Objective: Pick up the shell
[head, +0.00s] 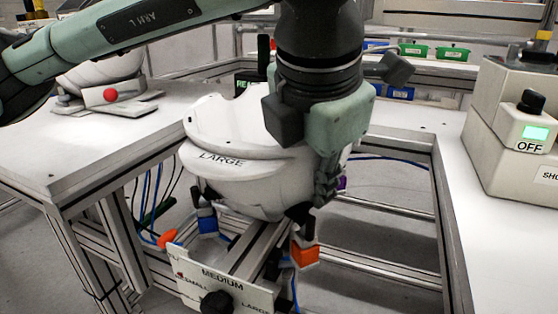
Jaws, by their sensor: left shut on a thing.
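A white helmet shell (240,163) marked LARGE is in the middle of the head view, above a metal fixture (245,255) whose front plate reads SMALL, MEDIUM and LARGE. I cannot tell if the shell still touches the fixture. My left gripper (322,185) comes down from above at the shell's right side and is shut on its edge. The gripper hides the shell's right part, and its fingertips are partly hidden. My right gripper is not in view.
Another white shell (100,70) sits on a stand with a red ball on the left table (60,150). A grey control box (515,130) reading OFF stands on the right table. Green and blue bins (413,50) are at the back. Orange and blue blocks (305,254) flank the fixture.

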